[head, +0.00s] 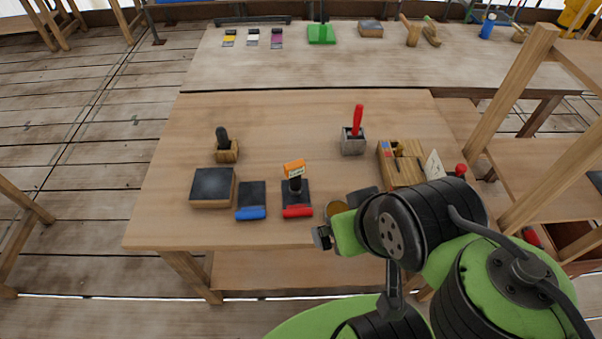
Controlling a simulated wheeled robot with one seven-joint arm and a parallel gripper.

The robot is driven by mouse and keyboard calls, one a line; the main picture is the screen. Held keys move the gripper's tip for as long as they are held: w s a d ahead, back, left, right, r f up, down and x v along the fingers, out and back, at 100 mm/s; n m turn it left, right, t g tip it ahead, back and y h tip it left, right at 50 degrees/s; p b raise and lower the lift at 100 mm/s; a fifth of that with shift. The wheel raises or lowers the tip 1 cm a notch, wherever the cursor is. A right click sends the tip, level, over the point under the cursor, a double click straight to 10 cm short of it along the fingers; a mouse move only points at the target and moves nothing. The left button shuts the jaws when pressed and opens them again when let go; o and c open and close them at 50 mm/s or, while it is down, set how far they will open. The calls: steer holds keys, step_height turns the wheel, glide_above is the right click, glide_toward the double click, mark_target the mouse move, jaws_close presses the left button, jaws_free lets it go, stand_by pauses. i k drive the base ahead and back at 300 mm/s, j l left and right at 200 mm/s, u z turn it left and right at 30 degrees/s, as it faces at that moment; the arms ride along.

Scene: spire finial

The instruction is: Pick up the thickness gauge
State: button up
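An orange device with a small pale display, which looks like the thickness gauge (294,169), sits upright near the front middle of the table. A black stem or holder is below it, over a dark pad with a red front edge (298,211). I cannot tell whether the gauge rests in the holder or stands behind it. My gripper (322,237) is at the table's front edge, to the right of and nearer than the gauge, apart from it. My green and black arm comes in from the lower right. The fingers are small and partly hidden, so their opening is unclear.
Left of the gauge are a blue-edged pad (251,200), a dark-topped block (212,188) and a black-handled tool in a wooden block (227,151). Behind are a red-handled tool in a grey holder (353,141) and a wooden box (404,172). The table (280,118) is clear at back left.

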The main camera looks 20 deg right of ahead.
mark_target(292, 171)
steer(key=i+j+u, duration=0.15)
steer(key=u, duration=0.2)
steer(key=i+u, duration=0.2)
steer(key=u, duration=0.2)
steer(key=i+j+u, duration=0.1)
steer(key=i+u, duration=0.25)
steer(key=k, duration=0.1)
